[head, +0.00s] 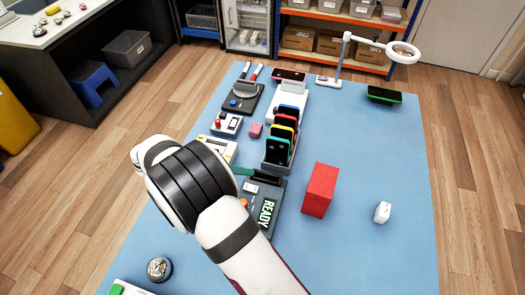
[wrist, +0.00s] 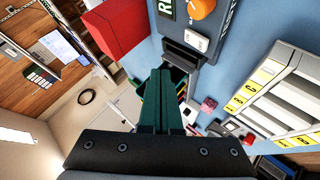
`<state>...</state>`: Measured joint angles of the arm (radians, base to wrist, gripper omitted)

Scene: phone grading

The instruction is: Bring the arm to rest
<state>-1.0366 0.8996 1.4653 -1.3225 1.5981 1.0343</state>
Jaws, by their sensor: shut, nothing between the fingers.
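My arm reaches in from the bottom of the head view over the blue table (head: 400,250). My gripper (head: 246,172) is mostly hidden behind my wrist there; a bit of green finger shows beside the dark READY device (head: 264,215). In the wrist view my gripper's green fingers (wrist: 163,78) lie together, shut and empty. The READY device, with its orange knob, shows at the top of the wrist view (wrist: 198,40).
A rack of several coloured phones (head: 282,140) stands beyond the gripper. A red box (head: 320,190) stands to the right, and a small white object (head: 382,212) lies farther right. A magnifier lamp (head: 342,62) and a green-edged phone (head: 385,95) are at the back right. The table's right front is clear.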

